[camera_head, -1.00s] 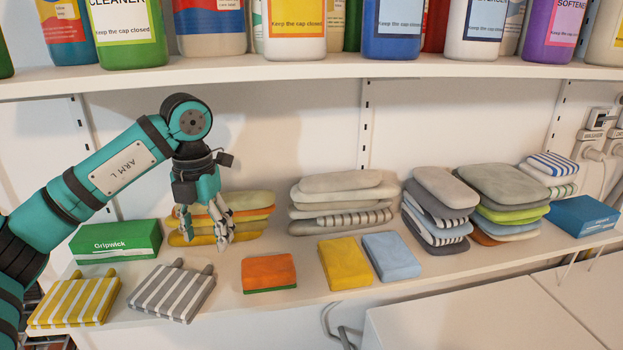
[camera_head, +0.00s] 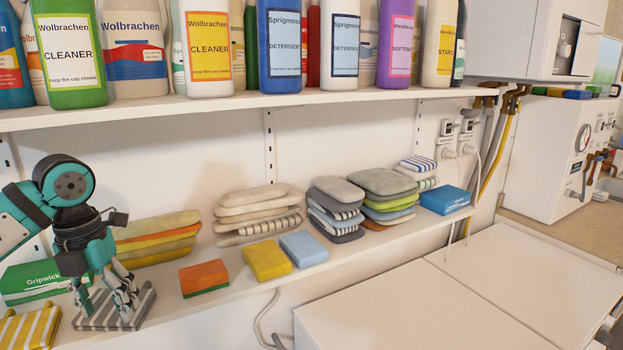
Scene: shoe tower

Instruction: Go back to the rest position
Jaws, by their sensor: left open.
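I cannot tell whether the fingertips touch the cloth. My left arm comes in from the left edge. My right gripper is not in view.
The lower shelf holds a yellow striped cloth (camera_head: 32,328), a green Gripwick box (camera_head: 30,283), an orange sponge (camera_head: 203,278), a yellow sponge (camera_head: 266,260), a blue sponge (camera_head: 304,248) and several cloth stacks. Bottles stand above. White appliance tops (camera_head: 450,290) are clear at lower right.

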